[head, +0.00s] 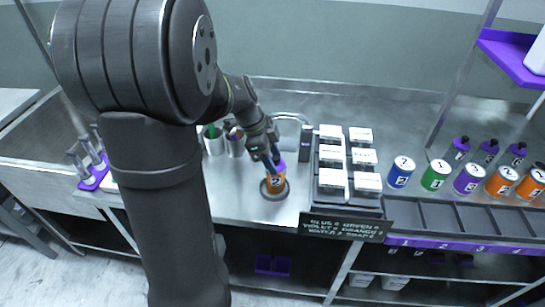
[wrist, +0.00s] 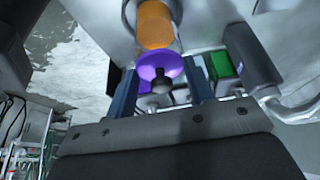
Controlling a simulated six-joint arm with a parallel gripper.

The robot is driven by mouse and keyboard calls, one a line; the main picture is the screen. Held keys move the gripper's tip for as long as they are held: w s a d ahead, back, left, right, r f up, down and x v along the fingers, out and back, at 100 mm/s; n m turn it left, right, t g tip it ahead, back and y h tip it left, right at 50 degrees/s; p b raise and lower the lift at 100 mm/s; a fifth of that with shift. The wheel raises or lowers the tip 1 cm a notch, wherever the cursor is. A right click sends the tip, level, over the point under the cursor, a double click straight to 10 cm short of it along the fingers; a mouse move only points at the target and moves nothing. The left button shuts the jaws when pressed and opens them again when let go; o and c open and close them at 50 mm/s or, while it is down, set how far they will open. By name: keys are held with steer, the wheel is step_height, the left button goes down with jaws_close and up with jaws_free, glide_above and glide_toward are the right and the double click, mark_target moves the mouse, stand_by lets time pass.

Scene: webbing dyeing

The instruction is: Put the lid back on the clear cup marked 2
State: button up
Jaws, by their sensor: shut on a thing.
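A cup with orange contents (head: 274,184) stands on a dark round base (head: 267,195) on the steel counter. It also shows in the wrist view (wrist: 155,25); I cannot read a mark on it. My gripper (head: 272,157) points down over the cup, shut on the purple lid (head: 279,168). In the wrist view the lid (wrist: 160,67) is a purple disc with a dark knob, between the fingers of my gripper (wrist: 161,92). The lid is at the cup's mouth; I cannot tell whether it is seated or just above.
A dark rack of white boxes (head: 331,180) stands close to the right of the cup. Further right are coloured cans (head: 436,175) and purple-capped bottles (head: 488,152). Two metal containers (head: 213,141) stand behind left. A lettered sign (head: 345,227) hangs at the front edge.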

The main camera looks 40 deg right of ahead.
stand_by(0.4)
steer(key=o, duration=1.5)
steer(key=shift+r, duration=3.5)
jaws_close()
steer(key=shift+f, duration=0.15)
